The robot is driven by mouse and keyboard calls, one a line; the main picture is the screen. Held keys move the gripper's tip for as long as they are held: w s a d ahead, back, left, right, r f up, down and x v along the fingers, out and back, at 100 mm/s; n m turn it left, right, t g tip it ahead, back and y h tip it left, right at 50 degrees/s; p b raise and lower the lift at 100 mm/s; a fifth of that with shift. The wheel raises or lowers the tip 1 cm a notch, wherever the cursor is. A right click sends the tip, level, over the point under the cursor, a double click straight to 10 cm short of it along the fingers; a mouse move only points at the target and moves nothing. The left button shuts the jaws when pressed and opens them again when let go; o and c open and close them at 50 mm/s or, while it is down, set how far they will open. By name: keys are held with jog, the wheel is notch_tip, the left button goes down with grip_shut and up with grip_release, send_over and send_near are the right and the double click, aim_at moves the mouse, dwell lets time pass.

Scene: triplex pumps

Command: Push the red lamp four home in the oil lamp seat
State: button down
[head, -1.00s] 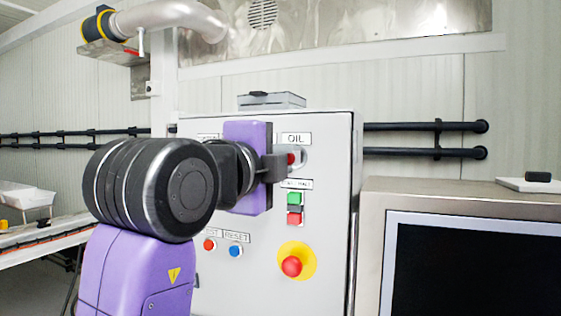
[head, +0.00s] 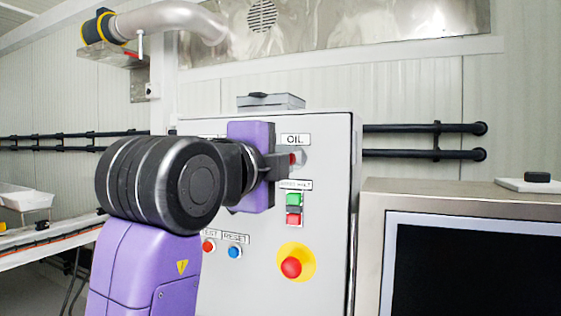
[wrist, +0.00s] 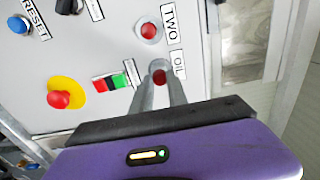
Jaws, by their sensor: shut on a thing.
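The red lamp (wrist: 158,77) is between the tips of my gripper's two fingers in the wrist view. My gripper (wrist: 160,92) is shut on it. In the head view my gripper (head: 282,164) reaches in from the left, close to the panel, with the red lamp (head: 292,158) at its tip. The lamp is in front of the oil lamp seat (head: 299,156), just below the OIL label (head: 295,140). The fingers and lamp cover most of the seat. I cannot tell how deep the lamp sits in it.
The grey control cabinet (head: 335,220) carries green and red buttons (head: 294,207) below the seat and a red emergency stop (head: 291,267) on yellow. In the wrist view another red lamp (wrist: 149,31) is beside the TWO label. A screen (head: 480,270) stands at right.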

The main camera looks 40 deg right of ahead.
jog(key=shift+x, duration=1.25)
jog(key=c, duration=1.2)
grip_release()
jog(key=b+v, duration=0.2)
jog(key=v, duration=0.5)
jog(key=shift+a, duration=0.3)
jog(key=shift+s, duration=0.15)
